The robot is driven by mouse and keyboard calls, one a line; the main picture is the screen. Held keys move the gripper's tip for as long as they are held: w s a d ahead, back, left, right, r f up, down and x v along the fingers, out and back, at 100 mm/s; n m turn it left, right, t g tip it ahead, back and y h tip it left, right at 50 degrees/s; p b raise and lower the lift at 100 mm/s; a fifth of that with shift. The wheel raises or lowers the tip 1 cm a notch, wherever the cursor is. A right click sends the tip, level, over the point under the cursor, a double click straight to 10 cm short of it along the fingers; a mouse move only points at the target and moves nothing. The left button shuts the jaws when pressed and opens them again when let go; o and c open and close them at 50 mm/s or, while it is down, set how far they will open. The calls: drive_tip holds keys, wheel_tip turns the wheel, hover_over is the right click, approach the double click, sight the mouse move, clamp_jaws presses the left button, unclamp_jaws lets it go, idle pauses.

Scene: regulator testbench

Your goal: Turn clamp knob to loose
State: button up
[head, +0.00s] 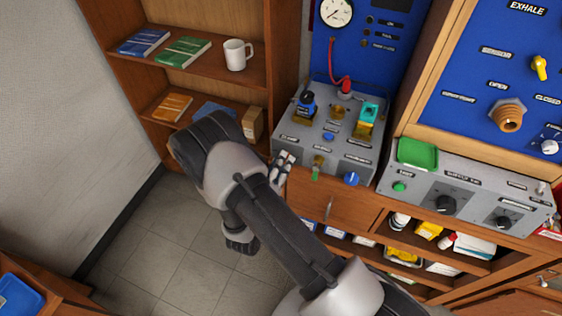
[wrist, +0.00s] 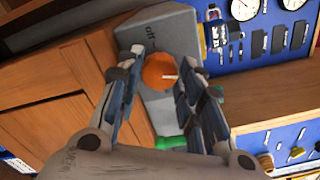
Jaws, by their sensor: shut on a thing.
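An orange round knob (wrist: 159,72) with a white pointer mark sits on the front face of a grey box in the wrist view. The mark points to the right in that picture. My gripper (wrist: 157,78) has one finger on each side of the knob and is shut on it. In the head view my gripper (head: 283,164) is at the left front of the grey testbench box (head: 322,152). The knob is hidden there behind my fingers.
A shelf (head: 212,73) is at the left.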

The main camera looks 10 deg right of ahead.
drive_tip(key=n+p, duration=0.4)
drive_tip(key=n, duration=1.7)
drive_tip(key=shift+f, duration=0.15)
drive_tip(key=shift+n, duration=0.3)
drive_tip(key=o, duration=1.1)
drive_tip(key=shift+c, duration=0.2)
drive_tip(key=shift+s, duration=0.1)
drive_tip(key=v, duration=1.1)
drive_tip(key=shift+s+a, duration=0.2)
drive_tip(key=shift+s, duration=0.15)
